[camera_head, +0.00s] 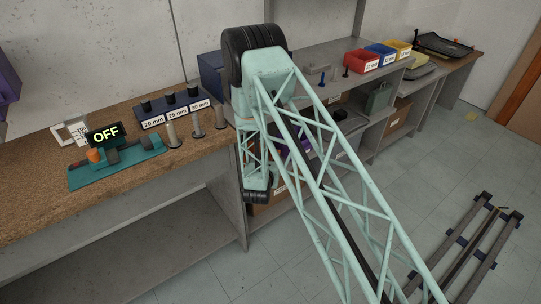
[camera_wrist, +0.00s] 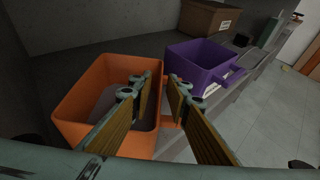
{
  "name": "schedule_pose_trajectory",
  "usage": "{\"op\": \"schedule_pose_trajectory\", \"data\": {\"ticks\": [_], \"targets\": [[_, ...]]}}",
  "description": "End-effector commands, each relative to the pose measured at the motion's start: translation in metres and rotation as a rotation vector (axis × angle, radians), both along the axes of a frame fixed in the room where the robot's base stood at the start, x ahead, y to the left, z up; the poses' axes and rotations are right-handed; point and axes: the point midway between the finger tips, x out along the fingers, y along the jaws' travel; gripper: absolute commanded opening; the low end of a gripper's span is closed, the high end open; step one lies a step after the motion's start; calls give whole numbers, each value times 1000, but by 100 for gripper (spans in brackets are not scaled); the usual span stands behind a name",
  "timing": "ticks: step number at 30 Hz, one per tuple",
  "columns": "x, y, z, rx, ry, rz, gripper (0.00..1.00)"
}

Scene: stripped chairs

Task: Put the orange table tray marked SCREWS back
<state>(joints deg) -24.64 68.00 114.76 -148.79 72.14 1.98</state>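The orange tray (camera_wrist: 80,88) stands on a dark shelf at the left of the wrist view, open side up, with a pale area inside it. No SCREWS marking is readable on it. My gripper (camera_wrist: 161,82) is open. Its two tan-padded fingers are at the tray's right side: the left finger overlaps the tray's inside, the right one lies to the right of its wall. Orange shows between them. I cannot tell whether either finger touches it. In the head view my arm hides the gripper and the tray.
A purple tray (camera_wrist: 198,56) with a handle stands just right of the orange one. A brown box (camera_wrist: 208,19) is behind.

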Motion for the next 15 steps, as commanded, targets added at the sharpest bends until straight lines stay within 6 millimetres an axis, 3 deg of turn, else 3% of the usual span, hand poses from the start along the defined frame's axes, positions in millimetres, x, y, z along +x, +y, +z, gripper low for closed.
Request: {"op": "schedule_pose_trajectory", "data": {"ticks": [8,15], "targets": [[-3,0,3,0,1,-1,17],[-23,3,11,-2,2,1,17]]}}
